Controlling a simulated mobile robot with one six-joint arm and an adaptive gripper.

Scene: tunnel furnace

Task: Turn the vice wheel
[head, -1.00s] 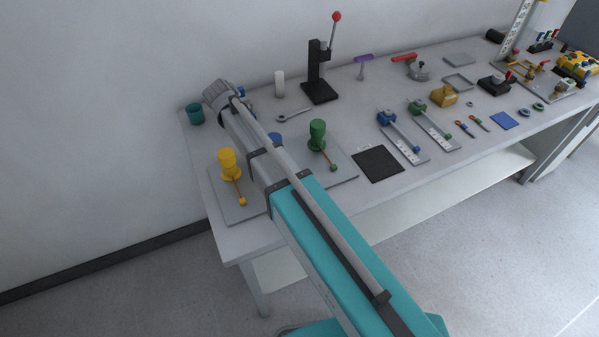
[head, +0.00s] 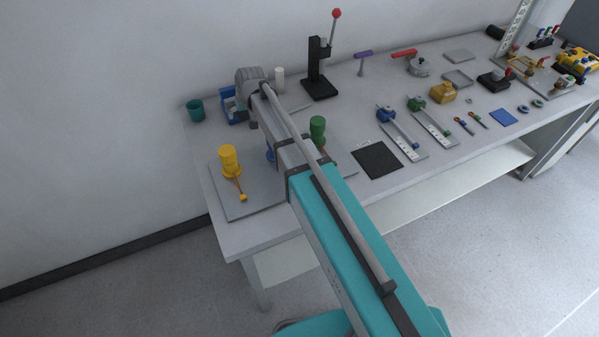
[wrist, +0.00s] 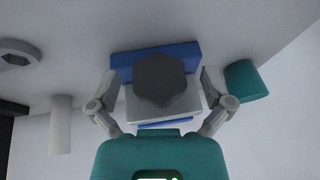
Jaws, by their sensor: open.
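The blue vice (head: 229,104) stands at the back left of the bench in the head view, partly hidden by my arm. In the wrist view, the vice (wrist: 185,54) shows blue jaws and a pale grey body. Its dark grey lobed wheel (wrist: 160,80) faces the camera. My gripper (wrist: 159,88) is open, with one finger on each side of the wheel. Gaps show between the fingers and the wheel, and I cannot tell the depth between them. My fingers are hidden in the head view.
A teal cup (head: 195,110) stands left of the vice; a white cylinder (head: 280,77) and black lever press (head: 320,68) stand to its right. Yellow (head: 229,160) and green (head: 317,131) pieces stand nearer the front. More tools fill the bench's right side.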

